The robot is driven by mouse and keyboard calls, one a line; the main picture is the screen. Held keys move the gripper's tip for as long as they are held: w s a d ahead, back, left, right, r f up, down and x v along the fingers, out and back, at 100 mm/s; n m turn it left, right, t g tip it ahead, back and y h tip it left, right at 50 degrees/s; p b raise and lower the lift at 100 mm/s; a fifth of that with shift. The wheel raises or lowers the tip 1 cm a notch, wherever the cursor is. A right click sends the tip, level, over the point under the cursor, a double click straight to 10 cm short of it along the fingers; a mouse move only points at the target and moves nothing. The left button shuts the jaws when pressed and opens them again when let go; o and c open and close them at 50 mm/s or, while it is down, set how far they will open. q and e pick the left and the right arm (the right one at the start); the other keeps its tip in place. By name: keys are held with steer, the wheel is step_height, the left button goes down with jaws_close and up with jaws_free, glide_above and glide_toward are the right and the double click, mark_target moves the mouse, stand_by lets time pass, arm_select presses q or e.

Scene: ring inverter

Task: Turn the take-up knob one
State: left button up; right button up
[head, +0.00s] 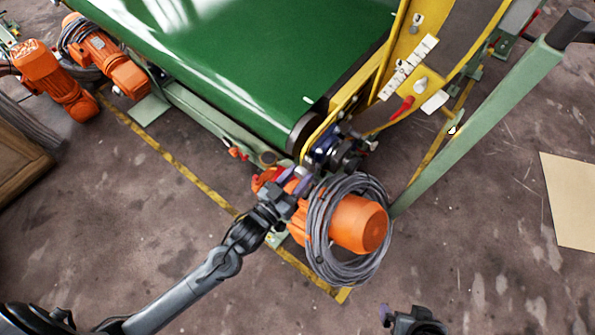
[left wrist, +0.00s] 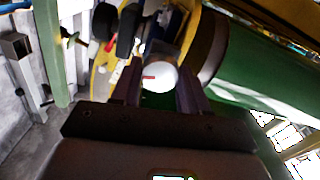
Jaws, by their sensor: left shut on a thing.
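The take-up knob (left wrist: 160,77) is a pale round disc with a short red mark, facing the camera in the left wrist view. It sits between the two purple fingers of my left gripper (left wrist: 159,92), which is shut on it. In the head view my left gripper (head: 296,181) is at the near end of the green conveyor belt (head: 240,65), beside the orange motor (head: 357,224). The knob is hard to make out there. My right gripper (head: 402,318) is partly cut off at the bottom edge, away from the knob; its jaw opening is unclear.
A coil of grey cable (head: 322,240) hangs around the motor close to my left gripper. A yellow guard frame (head: 405,55) and a green post (head: 480,125) stand to the right. Orange motors (head: 52,80) are at the far left. The floor in front is open.

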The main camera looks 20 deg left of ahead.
arm_select(q)
steer(key=n+p, duration=0.6)
steer(key=shift+r+n+p, duration=0.25)
steer(key=shift+n+p, duration=0.05)
steer(key=n+p, duration=0.3)
steer(key=shift+n, duration=0.3)
steer(key=n+p, duration=0.3)
steer(key=shift+n, duration=0.3)
steer(key=n+p, duration=0.2)
steer(key=shift+f+n, duration=0.1)
steer(key=shift+n, duration=0.3)
steer(key=n+p, duration=0.2)
steer(key=n, duration=0.1)
steer(key=shift+f, duration=0.1)
steer(key=shift+f+n, duration=0.1)
steer(key=shift+n, duration=0.4)
steer(key=o, duration=1.1)
steer(key=shift+c, duration=0.2)
